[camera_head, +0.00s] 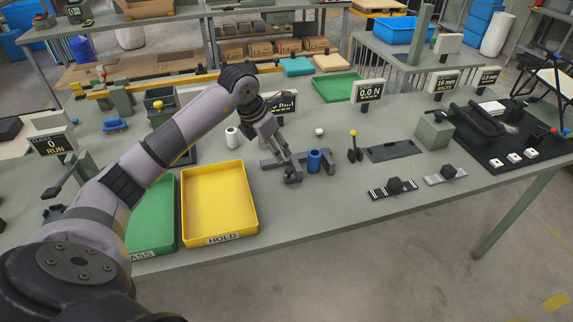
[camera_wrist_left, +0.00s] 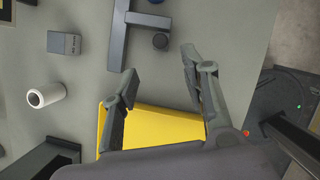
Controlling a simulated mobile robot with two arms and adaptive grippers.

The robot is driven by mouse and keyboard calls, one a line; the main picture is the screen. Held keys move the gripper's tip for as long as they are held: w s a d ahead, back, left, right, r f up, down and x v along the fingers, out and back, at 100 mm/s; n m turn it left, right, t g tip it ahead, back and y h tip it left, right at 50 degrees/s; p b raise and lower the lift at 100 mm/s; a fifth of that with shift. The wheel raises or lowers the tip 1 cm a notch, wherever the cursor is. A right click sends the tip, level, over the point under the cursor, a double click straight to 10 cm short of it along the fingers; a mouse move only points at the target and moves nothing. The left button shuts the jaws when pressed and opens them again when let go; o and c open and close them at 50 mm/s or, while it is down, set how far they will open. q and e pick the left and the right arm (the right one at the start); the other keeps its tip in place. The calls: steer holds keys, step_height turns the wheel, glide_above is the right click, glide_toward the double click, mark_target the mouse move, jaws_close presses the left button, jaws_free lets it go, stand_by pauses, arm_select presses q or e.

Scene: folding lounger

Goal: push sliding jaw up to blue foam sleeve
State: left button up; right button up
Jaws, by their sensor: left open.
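The blue foam sleeve (camera_head: 314,161) stands upright at the grey clamp fixture (camera_head: 270,162) on the bench. A grey jaw block (camera_head: 292,170) of the fixture is left of the sleeve, with a visible gap between them. My left gripper (camera_head: 273,143) is above the fixture's left part and partly covers it. In the left wrist view, my left gripper (camera_wrist_left: 160,65) is open with nothing between its fingers. My right gripper is not in view.
The yellow HOLD tray (camera_head: 248,228) and a green tray (camera_head: 164,235) lie left of the fixture. A white roll (camera_head: 232,138) stands behind. A display (camera_head: 367,91) reads 0.0 N. The bench front edge is close.

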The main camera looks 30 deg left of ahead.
mark_target(288, 170)
arm_select(q)
steer(key=p+x, duration=0.1)
steer(key=x, duration=0.9)
steer(key=shift+f+p, duration=0.2)
steer(key=shift+p, duration=0.1)
jaws_close()
